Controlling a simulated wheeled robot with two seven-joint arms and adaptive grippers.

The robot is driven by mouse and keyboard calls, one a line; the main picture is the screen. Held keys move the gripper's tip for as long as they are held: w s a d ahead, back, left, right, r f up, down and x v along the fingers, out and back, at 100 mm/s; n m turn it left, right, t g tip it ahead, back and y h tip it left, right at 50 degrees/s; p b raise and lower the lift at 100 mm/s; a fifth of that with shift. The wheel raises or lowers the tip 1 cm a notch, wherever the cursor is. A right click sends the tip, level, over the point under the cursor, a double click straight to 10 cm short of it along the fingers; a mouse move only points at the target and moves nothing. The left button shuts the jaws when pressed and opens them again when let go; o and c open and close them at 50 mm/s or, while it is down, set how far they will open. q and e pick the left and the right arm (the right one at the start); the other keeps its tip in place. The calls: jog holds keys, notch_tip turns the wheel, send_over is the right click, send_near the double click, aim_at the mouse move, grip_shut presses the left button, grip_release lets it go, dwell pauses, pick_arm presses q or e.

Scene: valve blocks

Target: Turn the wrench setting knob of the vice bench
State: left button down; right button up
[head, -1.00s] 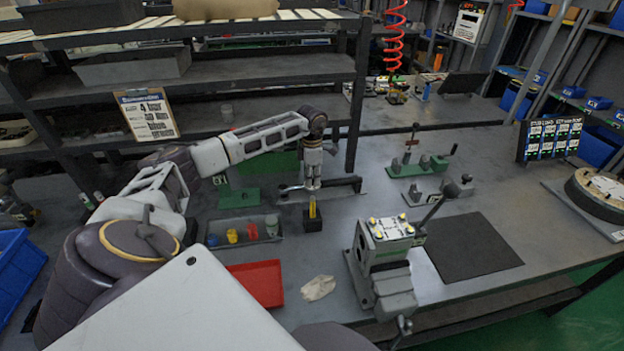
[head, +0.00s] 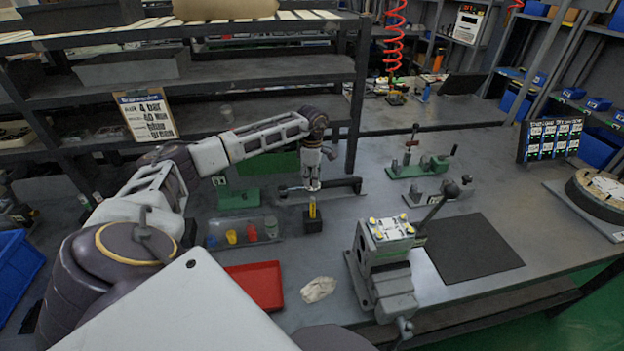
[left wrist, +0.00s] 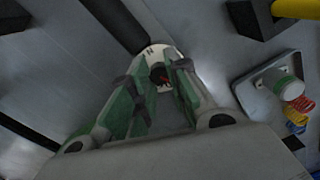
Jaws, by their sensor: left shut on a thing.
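My left gripper (head: 313,188) points down beside a wrench-like tool (head: 342,184) with a dark bar and a silver end, lying on a low stand at the back of the bench. In the left wrist view, my green-padded fingers (left wrist: 162,88) are closed around a small knob, mostly hidden between them. A round white dial (left wrist: 155,52) with a letter N, a dark centre and a red mark shows just beyond the fingertips. The vice (head: 385,262) stands apart, in the middle of the bench. My right gripper is not in view.
A black block with a yellow peg (head: 313,222) stands just in front of my left gripper. A clear tray of coloured parts (head: 270,242) and a red tray (head: 257,285) lie left of the vice. Green clamps (head: 425,167) stand right. A black mat (head: 472,247) is bare.

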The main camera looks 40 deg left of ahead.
pick_arm(q)
jog(key=c, duration=1.3)
grip_release()
notch_tip(320, 180, up, 12)
jog(key=shift+w, duration=0.1)
